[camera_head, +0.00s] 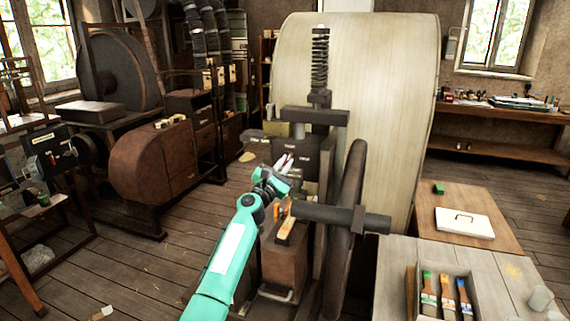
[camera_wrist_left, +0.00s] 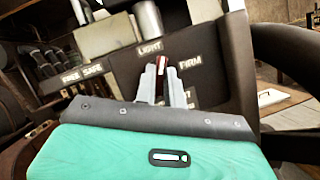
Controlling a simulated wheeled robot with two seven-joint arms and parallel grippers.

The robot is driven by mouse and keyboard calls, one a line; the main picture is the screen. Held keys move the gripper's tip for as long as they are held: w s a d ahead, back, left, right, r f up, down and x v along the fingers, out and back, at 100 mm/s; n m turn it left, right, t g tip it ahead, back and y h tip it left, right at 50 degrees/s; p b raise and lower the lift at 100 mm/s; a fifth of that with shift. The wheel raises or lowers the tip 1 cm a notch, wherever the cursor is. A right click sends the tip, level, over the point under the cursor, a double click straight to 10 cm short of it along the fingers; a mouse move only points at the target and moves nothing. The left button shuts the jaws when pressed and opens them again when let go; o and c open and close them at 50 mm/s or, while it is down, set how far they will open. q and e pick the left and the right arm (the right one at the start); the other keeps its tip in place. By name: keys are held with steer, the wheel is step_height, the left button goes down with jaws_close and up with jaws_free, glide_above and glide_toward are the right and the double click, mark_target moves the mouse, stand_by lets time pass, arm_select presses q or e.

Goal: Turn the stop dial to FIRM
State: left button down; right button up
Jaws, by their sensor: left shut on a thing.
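The stop dial (camera_wrist_left: 161,69) is a small dark knob with red and white on it, on a dark panel (camera_wrist_left: 212,84) of the press. In the head view, my left gripper (camera_head: 287,162) reaches the panel from the front. The fingers hide much of the dial, and I cannot tell exactly where it points. My right gripper is out of view.
The press's dark handwheel (camera_head: 347,215) and its thick shaft (camera_head: 335,215) stand close to the right of my left arm. An orange-handled tool (camera_head: 286,228) is below the gripper. A tray of brushes (camera_head: 412,290) lies at the lower right.

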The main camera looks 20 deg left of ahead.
arm_select(q)
steer(key=m+g+h, duration=0.1)
steer(key=m, duration=0.4)
steer(key=m+g+h, duration=0.1)
steer(key=m, duration=0.2)
steer(key=shift+a+g+h, duration=0.1)
steer(key=shift+g+h, duration=0.2)
steer(key=m+g, duration=0.1)
steer(key=m, duration=0.4)
steer(key=shift+r+g+p, duration=0.15)
steer(key=shift+g+p, duration=0.2)
steer(key=shift+g, duration=0.05)
steer(key=shift+m+g, duration=0.3)
steer(key=shift+m, duration=0.3)
steer(key=c, duration=1.5)
jaws_free()
steer(key=shift+s, duration=0.15)
